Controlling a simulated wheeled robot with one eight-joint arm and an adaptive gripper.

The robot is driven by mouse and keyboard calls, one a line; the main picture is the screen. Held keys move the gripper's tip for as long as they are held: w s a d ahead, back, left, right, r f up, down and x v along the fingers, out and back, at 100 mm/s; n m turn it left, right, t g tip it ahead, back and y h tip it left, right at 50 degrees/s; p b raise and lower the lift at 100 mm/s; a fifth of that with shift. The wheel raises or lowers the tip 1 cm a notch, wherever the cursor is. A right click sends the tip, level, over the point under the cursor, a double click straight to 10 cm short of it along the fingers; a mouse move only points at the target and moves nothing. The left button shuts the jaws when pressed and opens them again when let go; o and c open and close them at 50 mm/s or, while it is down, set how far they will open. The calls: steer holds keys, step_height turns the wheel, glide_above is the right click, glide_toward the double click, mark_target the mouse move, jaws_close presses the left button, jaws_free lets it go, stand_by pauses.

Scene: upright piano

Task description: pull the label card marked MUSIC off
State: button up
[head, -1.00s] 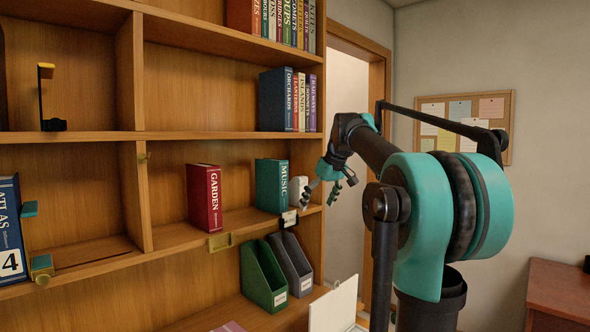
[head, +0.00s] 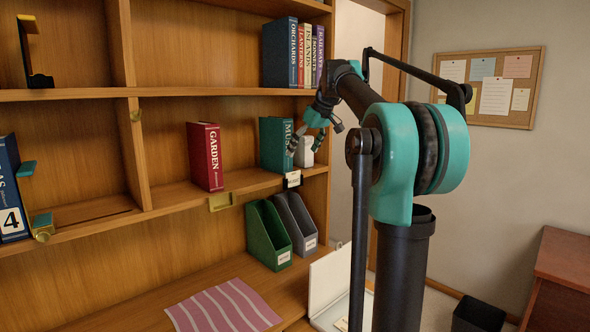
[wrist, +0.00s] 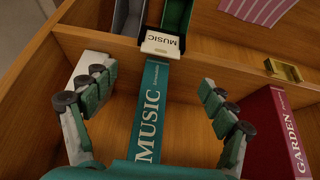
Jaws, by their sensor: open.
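The white label card marked MUSIC (wrist: 158,41) sits in a dark holder on the shelf's front edge, just below the spine of the teal MUSIC book (wrist: 149,118). In the head view the card (head: 292,179) is small, below the teal book (head: 271,146). My gripper (wrist: 155,82) is open and empty. Its fingers stand apart on either side of the book's spine in the wrist view, with the card beyond the fingertips. In the head view my gripper (head: 308,140) is in front of the book's right side, above the card.
The red GARDEN book (head: 206,157) stands left, above an empty brass holder (head: 221,201). A small white object (head: 304,152) is right of the teal book, partly hidden. Green (head: 268,236) and grey (head: 296,222) file boxes stand below. A striped cloth (head: 222,307) lies on the lower surface.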

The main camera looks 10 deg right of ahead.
mark_target(294, 177)
steer(key=x, duration=0.9)
steer(key=c, duration=1.5)
steer(key=shift+r, duration=0.15)
steer(key=shift+r, duration=0.35)
steer(key=shift+r, duration=0.65)
steer(key=shift+r, duration=0.35)
steer(key=shift+r, duration=0.35)
